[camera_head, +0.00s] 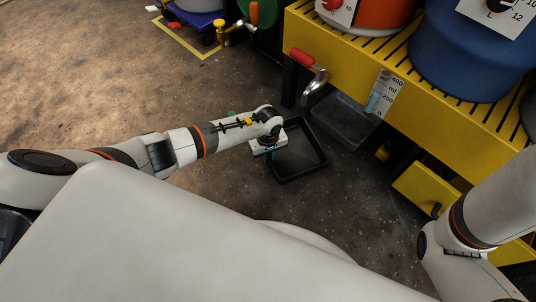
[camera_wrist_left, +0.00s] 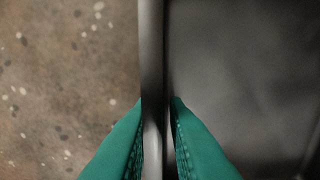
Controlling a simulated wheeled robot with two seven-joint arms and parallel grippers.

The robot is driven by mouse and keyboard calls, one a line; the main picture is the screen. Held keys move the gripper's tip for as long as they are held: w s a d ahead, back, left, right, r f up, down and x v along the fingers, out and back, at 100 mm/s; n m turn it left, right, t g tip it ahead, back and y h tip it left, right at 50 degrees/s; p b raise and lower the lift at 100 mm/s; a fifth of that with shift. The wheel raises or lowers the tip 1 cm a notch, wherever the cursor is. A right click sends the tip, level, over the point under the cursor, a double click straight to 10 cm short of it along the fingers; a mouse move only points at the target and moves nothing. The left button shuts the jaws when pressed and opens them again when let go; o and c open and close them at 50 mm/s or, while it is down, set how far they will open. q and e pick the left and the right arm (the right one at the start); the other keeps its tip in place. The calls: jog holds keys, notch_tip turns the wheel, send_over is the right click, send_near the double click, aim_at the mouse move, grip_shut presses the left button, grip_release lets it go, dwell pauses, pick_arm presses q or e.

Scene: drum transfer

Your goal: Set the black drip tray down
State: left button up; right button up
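The black drip tray (camera_head: 299,178) is a shallow rectangular pan below the yellow stand's front edge, near the middle of the head view. I cannot tell whether it rests on the floor or hangs just above it. My left gripper (camera_head: 270,152) is at its left rim. In the left wrist view, the green fingers of the left gripper (camera_wrist_left: 158,110) are shut on the tray's upright wall, one finger on each side. The tray's dark inside (camera_wrist_left: 245,70) looks empty there. My right gripper is outside the head view; only the right arm shows.
The yellow stand (camera_head: 440,102) with blue and orange drums is at upper right. A red-handled tap (camera_head: 315,78) sticks out from it. A grey bin (camera_head: 343,122) stands behind the tray, and a yellow block (camera_head: 425,190) is to the right. Open speckled floor (camera_head: 110,75) lies left.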

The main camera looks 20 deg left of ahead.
pick_arm(q)
jog(key=shift+o, duration=0.7)
